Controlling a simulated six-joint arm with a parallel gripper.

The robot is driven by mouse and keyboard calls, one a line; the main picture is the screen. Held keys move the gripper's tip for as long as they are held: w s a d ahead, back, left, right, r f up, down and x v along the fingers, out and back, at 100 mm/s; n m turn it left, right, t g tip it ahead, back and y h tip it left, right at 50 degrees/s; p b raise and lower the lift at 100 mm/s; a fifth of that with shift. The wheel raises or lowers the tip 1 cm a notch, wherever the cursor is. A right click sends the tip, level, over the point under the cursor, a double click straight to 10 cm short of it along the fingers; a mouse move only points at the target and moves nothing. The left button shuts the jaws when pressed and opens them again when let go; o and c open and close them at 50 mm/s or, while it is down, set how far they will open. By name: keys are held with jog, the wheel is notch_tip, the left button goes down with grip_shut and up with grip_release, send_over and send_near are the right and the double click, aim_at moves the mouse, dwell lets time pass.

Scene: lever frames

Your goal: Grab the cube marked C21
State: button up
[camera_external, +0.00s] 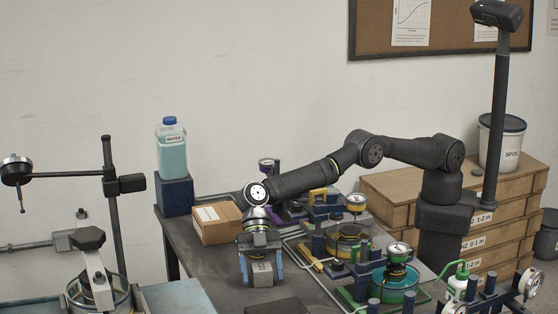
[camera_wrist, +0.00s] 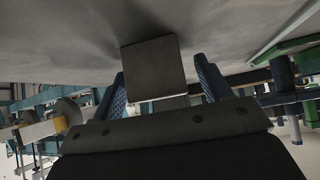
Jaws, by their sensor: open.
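A grey cube (camera_external: 263,274) with a small dark marking, too small to read, is on the dark table (camera_external: 205,262) near its front. My gripper (camera_external: 261,279) points down over it, with one blue finger on each side. In the wrist view my gripper (camera_wrist: 161,77) has its textured blue fingers spread, left and right of the cube (camera_wrist: 153,66). A gap shows at the right finger; contact at the left finger cannot be told. The cube's wrist-facing side is plain grey.
A cardboard box (camera_external: 217,224) stands close behind my gripper on the left. A water bottle (camera_external: 171,148) sits on a dark blue block (camera_external: 175,195). Pipes, valves and round vessels (camera_external: 396,281) crowd the right. A dark flat object (camera_external: 279,307) lies in front.

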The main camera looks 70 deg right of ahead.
aim_at(262, 267)
jog(key=shift+c, duration=0.4)
jog(key=c, duration=1.2)
jog(key=shift+o, duration=0.2)
jog(key=shift+r, duration=0.85)
notch_tip(262, 267, up, 2)
jog(key=shift+r, duration=0.2)
jog(key=w+d+f+v, duration=0.1)
jog(key=f+v, duration=0.1)
jog(key=v, duration=1.1)
jog(key=shift+w+d, duration=0.35)
jog(key=shift+d, duration=0.05)
